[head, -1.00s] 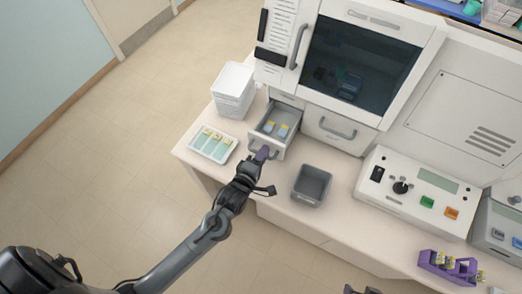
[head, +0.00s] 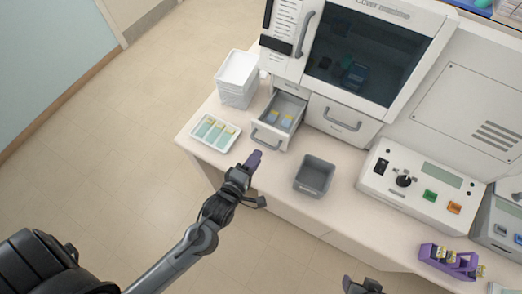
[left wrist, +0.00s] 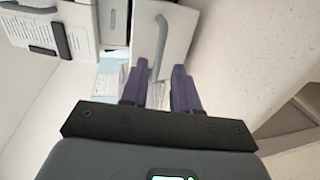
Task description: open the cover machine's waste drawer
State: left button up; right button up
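The cover machine (head: 370,50) has a narrow drawer (head: 295,103) pulled out at its lower left, with a few yellow-and-blue slides inside. A wider drawer (head: 342,124) beside it is shut; I cannot tell by label which is the waste drawer. My left gripper (head: 254,158) is just in front of the open drawer's handle (head: 265,139), apart from it. In the left wrist view its purple fingers (left wrist: 160,88) are spread and empty, with the handle (left wrist: 158,45) ahead between them. My right gripper (head: 362,287) shows partly at the bottom edge, its fingers unclear.
A grey bin (head: 314,176) stands to the right. A control box (head: 420,192) and a purple rack (head: 448,262) are farther right. Floor is clear at left.

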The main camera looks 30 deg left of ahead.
pick_arm(q)
jog(key=v, duration=0.3)
jog(key=shift+s, duration=0.1)
dwell(0.4)
jog(key=s+a+f+m+g, duration=0.25)
jog(key=s+m+g, duration=1)
jog(key=m, duration=0.75)
notch_tip(320, 180, up, 18)
jog(key=p, duration=1.7)
jog(key=shift+h+p, duration=0.4)
jog(key=shift+s+d+t, duration=0.1)
jog(key=shift+t, duration=0.15)
